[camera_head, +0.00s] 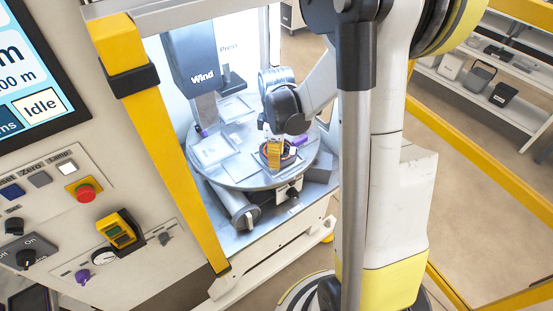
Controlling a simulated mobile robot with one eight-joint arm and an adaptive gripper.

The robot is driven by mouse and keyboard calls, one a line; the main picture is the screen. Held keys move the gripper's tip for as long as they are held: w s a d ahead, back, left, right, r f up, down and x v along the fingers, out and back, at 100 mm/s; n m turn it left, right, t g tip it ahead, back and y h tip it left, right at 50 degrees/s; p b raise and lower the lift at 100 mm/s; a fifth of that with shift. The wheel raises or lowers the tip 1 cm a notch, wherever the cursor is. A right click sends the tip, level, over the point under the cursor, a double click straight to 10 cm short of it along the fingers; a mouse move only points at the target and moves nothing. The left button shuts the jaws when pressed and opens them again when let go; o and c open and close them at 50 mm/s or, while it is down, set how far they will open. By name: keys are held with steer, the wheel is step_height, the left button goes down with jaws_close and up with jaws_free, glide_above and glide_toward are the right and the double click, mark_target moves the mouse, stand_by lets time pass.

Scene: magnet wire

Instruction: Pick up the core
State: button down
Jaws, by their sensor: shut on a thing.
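My arm reaches from the right into the open machine bay, over the round metal table (236,179). My gripper (274,163) is low over the right part of the table, with its yellow fingers at a small dark, ring-like core (291,159) with orange-brown on it. The gripper is shut on the core. The fingers cover part of the core, and I cannot tell whether it still touches the surface beneath it.
Pale square trays (212,150) lie on the left of the round table. A grey head marked Wind (196,62) hangs above. A yellow post (160,130) edges the opening on the left. A control panel (70,215) with a red button stands at far left.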

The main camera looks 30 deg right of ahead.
steer(key=r, duration=0.2)
steer(key=shift+d+r+p, duration=0.3)
steer(key=shift+d+r, duration=0.05)
steer(key=d+r+p, duration=0.1)
steer(key=d+r, duration=0.2)
steer(key=d, duration=0.2)
steer(key=s+d+r, duration=0.1)
steer(key=d+r, duration=0.2)
steer(key=d, duration=0.3)
steer(key=shift+s+r+p, duration=0.15)
steer(key=shift+p, duration=0.25)
